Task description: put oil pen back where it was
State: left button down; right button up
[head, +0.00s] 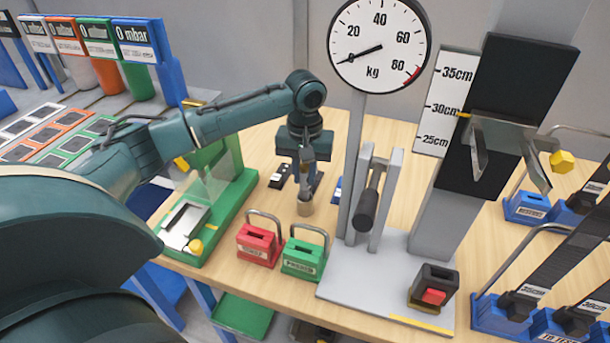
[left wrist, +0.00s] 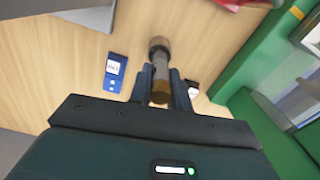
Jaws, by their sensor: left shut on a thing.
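The oil pen (head: 306,203), a short grey cylinder with a brownish end, hangs roughly upright over the wooden table, held by my left gripper (head: 308,172). The left gripper is shut on it, pointing down. In the left wrist view the pen (left wrist: 160,70) lies between the two dark fingers of the gripper (left wrist: 162,88). I cannot tell whether its lower end touches the table. A blue labelled piece (left wrist: 115,72) lies on the table beside the gripper; it shows partly in the head view (head: 337,188).
A red block (head: 258,245) and a green block (head: 304,260) with loop handles stand in front. A green station (head: 230,205) is at left. A grey stand (head: 385,275) with dial (head: 380,45) is at right.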

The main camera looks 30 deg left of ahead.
pick_arm(q)
jog(key=shift+f, duration=0.6)
pick_arm(e)
jog(key=shift+w, duration=0.1)
pick_arm(q)
jog(key=c, duration=1.3)
grip_release()
jog(key=shift+f, duration=0.1)
pick_arm(e)
jog(key=shift+r, duration=0.1)
pick_arm(q)
notch_tip(320, 180, up, 11)
jog(key=shift+w+b, duration=0.1)
jog(key=shift+b, duration=0.4)
jog(key=shift+r, duration=0.65)
pick_arm(e)
jog(key=shift+w, duration=0.1)
